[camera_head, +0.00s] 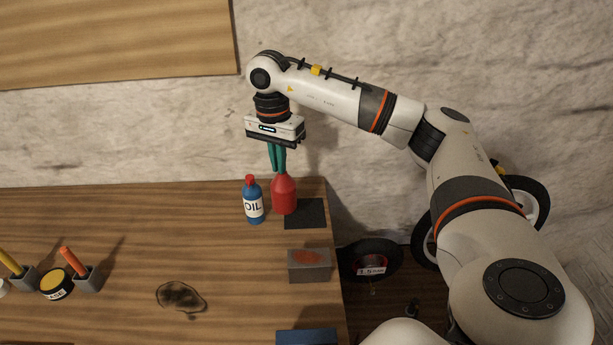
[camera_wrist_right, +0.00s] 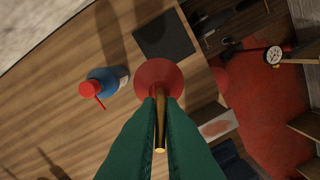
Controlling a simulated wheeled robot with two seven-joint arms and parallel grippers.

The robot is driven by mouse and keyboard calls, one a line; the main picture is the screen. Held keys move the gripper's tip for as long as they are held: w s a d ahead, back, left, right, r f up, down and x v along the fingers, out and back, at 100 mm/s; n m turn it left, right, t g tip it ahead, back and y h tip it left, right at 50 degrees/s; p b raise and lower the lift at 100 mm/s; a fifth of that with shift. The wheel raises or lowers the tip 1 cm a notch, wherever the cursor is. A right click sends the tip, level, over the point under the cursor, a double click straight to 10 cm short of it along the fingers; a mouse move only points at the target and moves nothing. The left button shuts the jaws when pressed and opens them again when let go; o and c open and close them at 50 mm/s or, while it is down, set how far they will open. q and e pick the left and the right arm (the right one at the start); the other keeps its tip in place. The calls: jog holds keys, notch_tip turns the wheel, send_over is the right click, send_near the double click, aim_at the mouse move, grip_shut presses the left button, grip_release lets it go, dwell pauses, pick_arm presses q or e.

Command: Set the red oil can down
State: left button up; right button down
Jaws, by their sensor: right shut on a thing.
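The red oil can (camera_head: 284,196) is upright at the back right of the wooden bench, with its narrow top under my right gripper (camera_head: 278,168). In the right wrist view, the green fingers of the gripper (camera_wrist_right: 160,103) are shut around the brass spout of the can (camera_wrist_right: 159,73). A dark square mat (camera_head: 308,214) lies just right of the can, and it also shows in the right wrist view (camera_wrist_right: 164,36). I cannot tell whether the can's base touches the bench. My left gripper is not in view.
A blue bottle labelled OIL (camera_head: 253,205) stands close left of the can. A dark stain (camera_head: 180,297) marks the bench (camera_head: 130,240).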

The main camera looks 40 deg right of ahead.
jog(key=w+d+r+m, duration=0.1)
jog(key=d+r+m, duration=0.1)
jog(key=d+m, duration=0.35)
notch_tip(320, 180, down, 10)
jog(key=d+p, duration=0.1)
jog(key=shift+d+r, duration=0.25)
jog(key=shift+d, duration=0.05)
jog(key=shift+f, duration=0.15)
jog(key=c, duration=1.6)
grip_release()
